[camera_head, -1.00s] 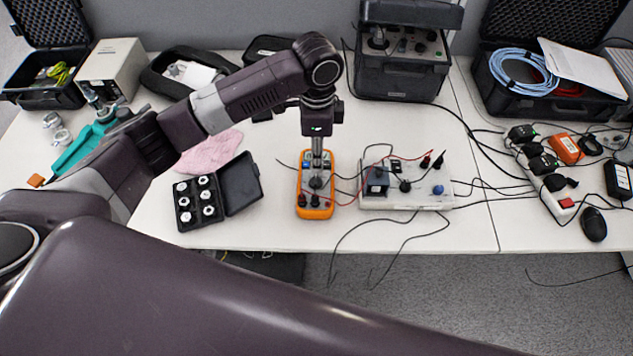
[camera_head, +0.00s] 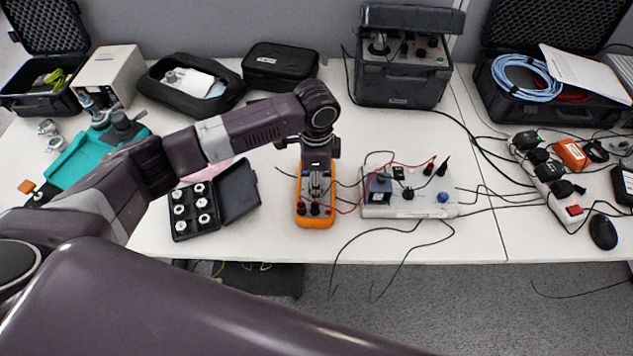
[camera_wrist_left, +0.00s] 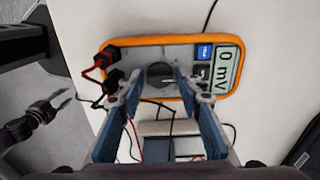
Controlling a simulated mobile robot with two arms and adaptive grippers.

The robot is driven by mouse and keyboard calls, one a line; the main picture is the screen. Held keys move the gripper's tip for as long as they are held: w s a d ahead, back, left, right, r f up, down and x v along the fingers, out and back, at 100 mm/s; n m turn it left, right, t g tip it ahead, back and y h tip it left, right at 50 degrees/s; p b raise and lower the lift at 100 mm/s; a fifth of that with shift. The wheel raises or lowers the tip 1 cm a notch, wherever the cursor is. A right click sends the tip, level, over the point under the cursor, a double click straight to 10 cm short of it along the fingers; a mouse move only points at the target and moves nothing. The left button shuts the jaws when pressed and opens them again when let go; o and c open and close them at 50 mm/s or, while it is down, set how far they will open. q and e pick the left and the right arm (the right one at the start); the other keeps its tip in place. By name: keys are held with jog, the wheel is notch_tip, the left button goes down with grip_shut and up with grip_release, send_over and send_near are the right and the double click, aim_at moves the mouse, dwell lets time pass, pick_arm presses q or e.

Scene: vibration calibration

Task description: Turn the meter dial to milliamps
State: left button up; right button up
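The orange multimeter (camera_head: 314,220) lies face up near the table's front edge. In the left wrist view its orange rim (camera_wrist_left: 150,42) and its display (camera_wrist_left: 228,68), reading 0 mV, show clearly. Its round dark dial (camera_wrist_left: 160,74) sits mid-face, with a light pointer line. My left gripper (camera_head: 315,188) points down over the meter. In the wrist view its blue-grey fingers (camera_wrist_left: 158,86) are apart, one on each side of the dial, with gaps between them and it; their height above the face is hard to tell.
Red and black plugs (camera_wrist_left: 104,64) with leads sit in the meter's end. A grey-white device (camera_head: 425,205) with knobs stands to the right, with loose cables around it. A black case of white pieces (camera_head: 192,210) lies open to the left.

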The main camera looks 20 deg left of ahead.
pick_arm(q)
jog(key=c, duration=0.9)
jog(key=shift+r+m+p, duration=0.15)
jog(key=shift+m+p, duration=0.45)
jog(key=shift+p, duration=0.05)
jog(key=shift+m+p, duration=0.85)
jog(key=shift+m, duration=0.25)
jog(key=shift+m+p, duration=0.55)
jog(key=shift+m, duration=0.55)
jog(key=shift+m+p, duration=0.35)
jog(key=shift+m, duration=0.75)
jog(key=o, duration=0.9)
